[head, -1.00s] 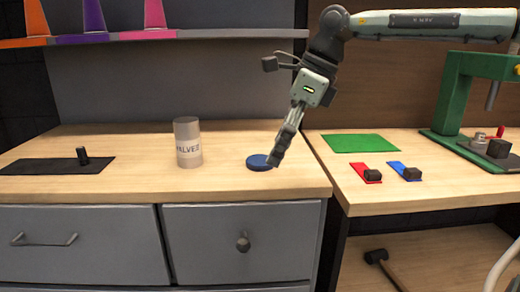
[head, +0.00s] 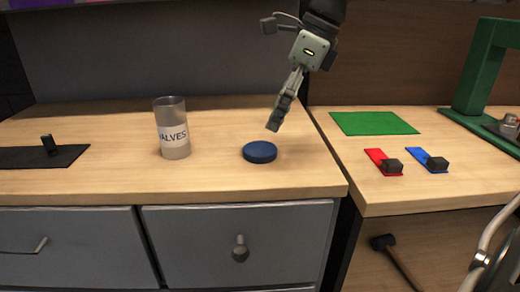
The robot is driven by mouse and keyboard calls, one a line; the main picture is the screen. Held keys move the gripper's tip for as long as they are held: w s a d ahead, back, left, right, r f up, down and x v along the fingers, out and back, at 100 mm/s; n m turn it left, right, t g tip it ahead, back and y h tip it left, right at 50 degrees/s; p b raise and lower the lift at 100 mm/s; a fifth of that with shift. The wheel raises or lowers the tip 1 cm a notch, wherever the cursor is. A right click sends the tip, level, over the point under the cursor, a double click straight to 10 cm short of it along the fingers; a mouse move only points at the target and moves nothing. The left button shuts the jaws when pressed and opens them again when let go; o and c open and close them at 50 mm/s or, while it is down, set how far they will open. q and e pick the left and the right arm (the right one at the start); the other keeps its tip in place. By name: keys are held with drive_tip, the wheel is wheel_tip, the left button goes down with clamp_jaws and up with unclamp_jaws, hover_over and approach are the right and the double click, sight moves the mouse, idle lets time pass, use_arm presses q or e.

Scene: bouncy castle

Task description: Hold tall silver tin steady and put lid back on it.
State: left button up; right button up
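The tall silver tin (head: 171,140), with a white label reading VALVES, stands upright on the left wooden counter. Its top looks open, with no lid on it. The round blue lid (head: 260,152) lies flat on the counter to the right of the tin, apart from it. My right gripper (head: 274,126) points down just above and behind the lid, slightly to its right, with a visible gap to it. Its fingers are seen edge-on and close together, so their opening is unclear. Nothing shows held in it. My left gripper is out of view.
A dark mat (head: 40,157) with a short black post lies left of the tin. Right of a gap between counters are a green mat (head: 374,123), red and blue strips with dark blocks, and a green press (head: 483,70). The counter between tin and lid is clear.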

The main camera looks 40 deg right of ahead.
sight(261, 148)
drive_tip(key=shift+x, duration=1.1)
drive_tip(key=shift+f, duration=0.15)
drive_tip(key=x, duration=0.5)
drive_tip(key=shift+s+a+p, duration=0.2)
drive_tip(key=shift+a+p, duration=0.05)
drive_tip(key=shift+p, duration=0.05)
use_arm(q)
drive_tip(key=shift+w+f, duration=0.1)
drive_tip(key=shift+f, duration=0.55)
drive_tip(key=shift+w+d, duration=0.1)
use_arm(e)
drive_tip(key=shift+c, duration=0.3)
drive_tip(key=c, duration=0.8)
